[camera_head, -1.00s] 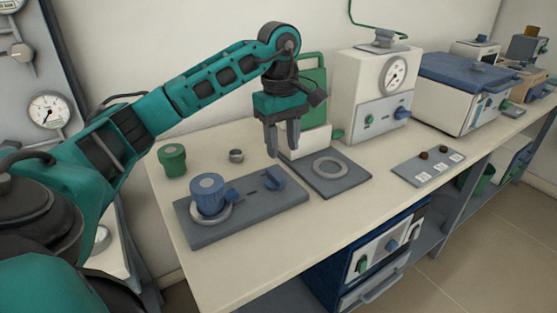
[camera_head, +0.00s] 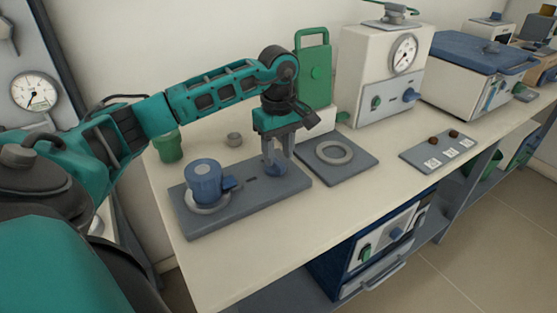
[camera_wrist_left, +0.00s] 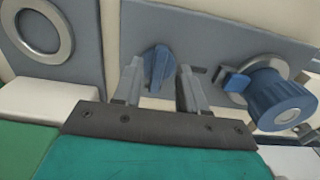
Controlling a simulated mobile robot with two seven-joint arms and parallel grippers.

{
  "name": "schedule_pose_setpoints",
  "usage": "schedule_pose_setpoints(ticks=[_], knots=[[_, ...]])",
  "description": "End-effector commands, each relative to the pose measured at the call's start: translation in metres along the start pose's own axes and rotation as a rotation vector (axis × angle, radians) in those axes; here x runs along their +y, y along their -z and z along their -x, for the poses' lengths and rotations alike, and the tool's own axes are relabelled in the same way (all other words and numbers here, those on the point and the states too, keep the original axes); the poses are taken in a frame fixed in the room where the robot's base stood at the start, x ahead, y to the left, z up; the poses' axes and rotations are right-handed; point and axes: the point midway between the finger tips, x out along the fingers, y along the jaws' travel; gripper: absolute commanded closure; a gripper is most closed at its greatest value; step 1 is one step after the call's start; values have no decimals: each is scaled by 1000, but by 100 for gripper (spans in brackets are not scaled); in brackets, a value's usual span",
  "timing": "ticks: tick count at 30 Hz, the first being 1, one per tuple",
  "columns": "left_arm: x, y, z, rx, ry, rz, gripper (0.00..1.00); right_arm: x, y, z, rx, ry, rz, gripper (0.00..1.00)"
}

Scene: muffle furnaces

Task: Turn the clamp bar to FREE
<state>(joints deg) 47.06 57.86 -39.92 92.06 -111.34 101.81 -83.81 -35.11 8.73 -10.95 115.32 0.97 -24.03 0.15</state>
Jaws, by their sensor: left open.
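A grey plate (camera_head: 243,198) lies on the bench. On its right end stands a blue turning bar (camera_head: 276,170), which looks like the clamp bar; I see no readable FREE mark. A blue cylinder (camera_head: 204,181) stands in a light ring on the left end, with a small blue tab (camera_head: 230,184) beside it. My left gripper (camera_head: 277,159) points down over the blue bar, its fingers partly hiding it. In the left wrist view the blue bar (camera_wrist_left: 158,66) shows between the two open fingers (camera_wrist_left: 161,72), with gaps on both sides. My right gripper is out of view.
The front bench strip is clear.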

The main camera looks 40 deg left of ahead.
Motion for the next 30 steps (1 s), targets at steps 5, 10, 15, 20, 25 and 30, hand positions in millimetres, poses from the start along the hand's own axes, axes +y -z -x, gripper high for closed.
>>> schedule_pose_setpoints(ticks=[5,10,15,20,25,30], knots=[[0,-1,-20,-2,1,-1,58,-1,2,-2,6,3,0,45],[0,0,-24,-1,-1,-1,58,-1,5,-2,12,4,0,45],[0,0,-24,-1,-1,-1,58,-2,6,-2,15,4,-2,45],[0,0,-24,-1,-1,-1,71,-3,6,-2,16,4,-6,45],[0,0,-24,-1,-1,-1,87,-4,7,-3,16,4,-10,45],[0,0,-24,-1,0,-1,100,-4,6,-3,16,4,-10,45]])
